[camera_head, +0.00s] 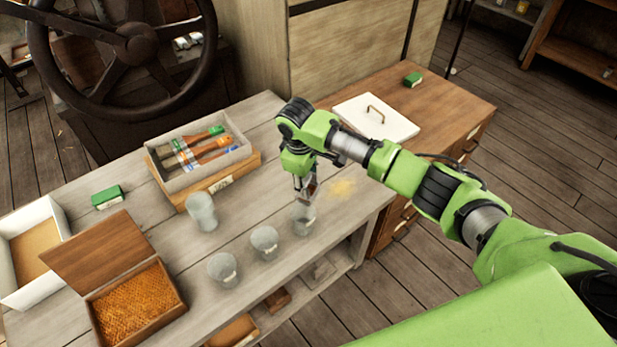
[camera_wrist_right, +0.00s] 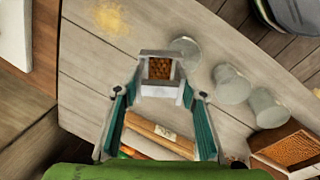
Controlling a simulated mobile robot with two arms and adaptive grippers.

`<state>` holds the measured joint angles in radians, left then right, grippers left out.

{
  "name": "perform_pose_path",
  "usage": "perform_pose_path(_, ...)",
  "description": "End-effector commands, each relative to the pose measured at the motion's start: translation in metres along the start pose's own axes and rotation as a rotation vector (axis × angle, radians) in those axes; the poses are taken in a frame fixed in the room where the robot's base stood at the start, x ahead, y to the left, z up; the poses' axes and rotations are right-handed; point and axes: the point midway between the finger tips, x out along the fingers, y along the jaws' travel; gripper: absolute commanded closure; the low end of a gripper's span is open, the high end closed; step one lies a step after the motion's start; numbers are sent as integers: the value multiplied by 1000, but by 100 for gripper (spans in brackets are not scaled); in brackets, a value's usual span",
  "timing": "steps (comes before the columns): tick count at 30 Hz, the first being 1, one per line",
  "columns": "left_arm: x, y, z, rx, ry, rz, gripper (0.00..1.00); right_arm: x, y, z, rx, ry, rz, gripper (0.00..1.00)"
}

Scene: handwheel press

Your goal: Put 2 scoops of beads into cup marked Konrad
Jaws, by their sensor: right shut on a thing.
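My right gripper (camera_head: 303,178) is shut on a small square scoop (camera_wrist_right: 160,69), which holds amber beads. In the head view the scoop is just above the rightmost clear cup (camera_head: 302,220), partly in front of it. This cup also shows beside the scoop in the right wrist view (camera_wrist_right: 186,50). The middle cup (camera_head: 264,242) and the left cup (camera_head: 222,269) stand along the bench's front edge. Their small pale labels are too small to read, so I cannot tell which is Konrad. The open bead box (camera_head: 180,304) holds amber beads at the lower left. My left gripper is out of view.
A taller clear vessel (camera_head: 201,212) stands behind the cups. A brush tray (camera_head: 165,183), a green block (camera_head: 107,197) and a white box (camera_head: 62,218) are on the bench (camera_head: 240,193). A yellow patch (camera_head: 342,188) marks the bench right of the scoop.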

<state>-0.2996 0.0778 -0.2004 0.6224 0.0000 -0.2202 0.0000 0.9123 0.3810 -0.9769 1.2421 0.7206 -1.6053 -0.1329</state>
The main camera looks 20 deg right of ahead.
Motion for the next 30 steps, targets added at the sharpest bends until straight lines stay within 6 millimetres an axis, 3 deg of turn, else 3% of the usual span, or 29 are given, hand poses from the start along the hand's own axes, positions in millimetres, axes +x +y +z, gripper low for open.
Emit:
perform_pose_path(5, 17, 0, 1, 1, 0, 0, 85, 13, -10, 0, -2, 2, 84, 83)
perform_pose_path(6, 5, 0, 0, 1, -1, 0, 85, 6, -12, 0, -4, -2, 110, 83)
perform_pose_path(14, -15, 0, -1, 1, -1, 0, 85, 6, -30, -1, -4, 1, 309, 83)
perform_pose_path(21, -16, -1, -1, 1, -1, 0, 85, 11, -42, 0, -2, -1, 476, 83)
perform_pose_path(30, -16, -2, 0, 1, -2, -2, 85, 9, -46, -1, 2, 0, 539, 83)
